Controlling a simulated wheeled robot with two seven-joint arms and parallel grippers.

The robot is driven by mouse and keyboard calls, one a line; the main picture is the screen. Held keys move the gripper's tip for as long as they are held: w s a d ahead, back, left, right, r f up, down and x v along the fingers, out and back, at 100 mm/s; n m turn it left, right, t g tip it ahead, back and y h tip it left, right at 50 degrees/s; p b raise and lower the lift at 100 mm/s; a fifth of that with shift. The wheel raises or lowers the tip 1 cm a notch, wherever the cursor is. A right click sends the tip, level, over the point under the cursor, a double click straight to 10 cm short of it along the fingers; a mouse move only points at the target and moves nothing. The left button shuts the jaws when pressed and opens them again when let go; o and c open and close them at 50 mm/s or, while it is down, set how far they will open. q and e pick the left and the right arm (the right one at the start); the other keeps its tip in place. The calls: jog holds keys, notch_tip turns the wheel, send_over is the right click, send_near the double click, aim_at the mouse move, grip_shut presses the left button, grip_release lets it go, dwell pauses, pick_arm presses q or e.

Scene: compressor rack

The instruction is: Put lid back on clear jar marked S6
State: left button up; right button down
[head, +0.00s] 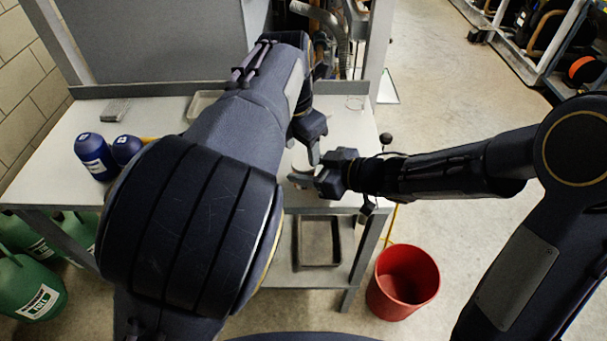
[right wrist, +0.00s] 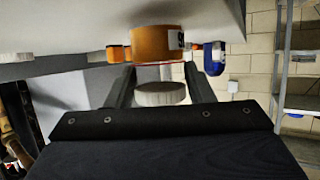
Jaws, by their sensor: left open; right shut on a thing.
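My right gripper (head: 303,177) reaches in from the right over the bench. In the right wrist view, which is upside down, a pale ridged round lid (right wrist: 160,94) sits between its two fingers. It appears shut on this lid. Beyond the lid is a jar (right wrist: 158,43) that looks orange, with a white label on which only an "S" shows; the rest is cut off. The lid shows apart from the jar. My left gripper (head: 313,150) points down, open, just above and beside the right one. My arms hide most of the jar in the head view.
Blue bottles (head: 95,156) stand at the left of the bench (head: 60,140); one shows in the right wrist view (right wrist: 214,58). A clear round item (head: 355,103) lies at the back right. A red bucket (head: 403,282) stands on the floor.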

aim_at(304, 162)
pick_arm(q)
jog(key=shift+w+d+f, duration=0.1)
jog(key=shift+f, duration=0.7)
jog(key=shift+w+d+f, duration=0.1)
jog(key=shift+f, duration=0.65)
jog(key=c, duration=0.6)
jog(key=o, duration=1)
jog(key=shift+c, duration=0.2)
jog(key=shift+s, duration=0.1)
jog(key=shift+d+r, duration=0.1)
jog(key=shift+r, duration=2.2)
jog(key=shift+o, duration=0.3)
